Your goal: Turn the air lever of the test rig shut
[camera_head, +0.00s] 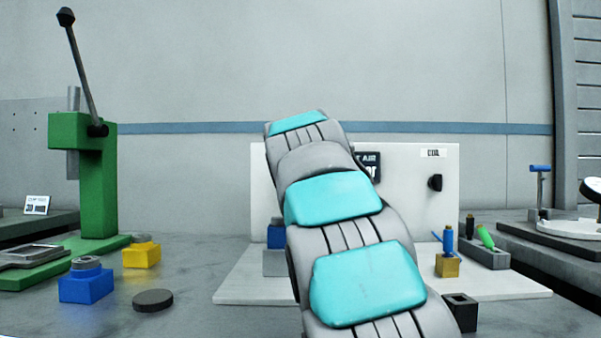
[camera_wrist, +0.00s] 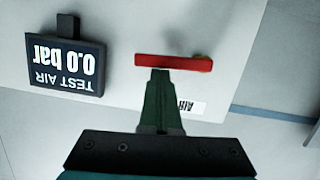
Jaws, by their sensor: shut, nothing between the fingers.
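The air lever (camera_wrist: 190,64) is a red bar on the white test rig panel (camera_wrist: 215,25) in the wrist view. It lies roughly crosswise, about in line with the text rows of the display. A small AIR label (camera_wrist: 186,106) is close to it. My gripper (camera_wrist: 160,73) is shut and empty, its green fingertips at the lever's near edge; I cannot tell whether they touch. The display (camera_wrist: 66,66) appears upside down and reads TEST AIR 0.0 bar. In the head view my arm hides the lever and my gripper, and covers part of the rig panel (camera_head: 400,205).
A black knob (camera_head: 435,182) is on the panel's right. A brass block (camera_head: 447,265) and a grey holder (camera_head: 487,255) with blue and green tools stand on the right. A green press (camera_head: 98,190), blue block (camera_head: 86,286), yellow block (camera_head: 142,254) and dark puck (camera_head: 152,300) are left.

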